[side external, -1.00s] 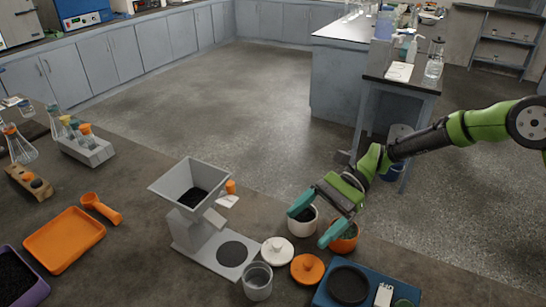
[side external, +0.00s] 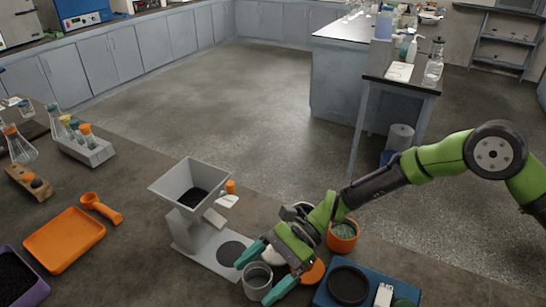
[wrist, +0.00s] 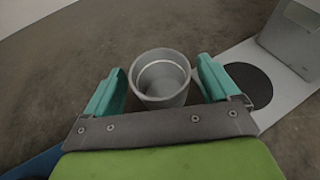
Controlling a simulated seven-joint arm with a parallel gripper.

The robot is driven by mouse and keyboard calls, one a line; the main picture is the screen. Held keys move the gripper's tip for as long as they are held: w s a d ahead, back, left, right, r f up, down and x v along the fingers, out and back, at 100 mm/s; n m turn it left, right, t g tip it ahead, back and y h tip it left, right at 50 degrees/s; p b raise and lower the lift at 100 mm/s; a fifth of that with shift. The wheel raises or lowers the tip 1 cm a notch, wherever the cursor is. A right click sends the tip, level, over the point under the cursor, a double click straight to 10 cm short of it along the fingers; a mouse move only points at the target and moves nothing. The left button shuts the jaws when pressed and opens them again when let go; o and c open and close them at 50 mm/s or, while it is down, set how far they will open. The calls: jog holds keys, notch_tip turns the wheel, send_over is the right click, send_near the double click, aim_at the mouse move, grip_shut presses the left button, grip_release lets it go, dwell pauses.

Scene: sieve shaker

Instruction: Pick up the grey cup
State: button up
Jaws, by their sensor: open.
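The grey cup (side external: 257,281) stands upright on the dark bench top, in front of the grey sieve shaker's base. In the wrist view the cup (wrist: 162,78) is open at the top and looks empty, with its rim between my two fingertips. My gripper (side external: 262,272) is open, with one teal finger on either side of the cup. In the wrist view the gripper (wrist: 160,85) shows a gap between each finger and the cup wall. How far the fingertips are above the bench is hard to tell.
The sieve shaker (side external: 205,235) with its hopper stands just behind the cup. An orange tray (side external: 65,240) lies left.

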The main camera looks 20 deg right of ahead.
jog(key=shift+x, duration=0.8)
jog(key=shift+c, duration=0.4)
jog(key=c, duration=1)
jog(key=shift+r, duration=0.15)
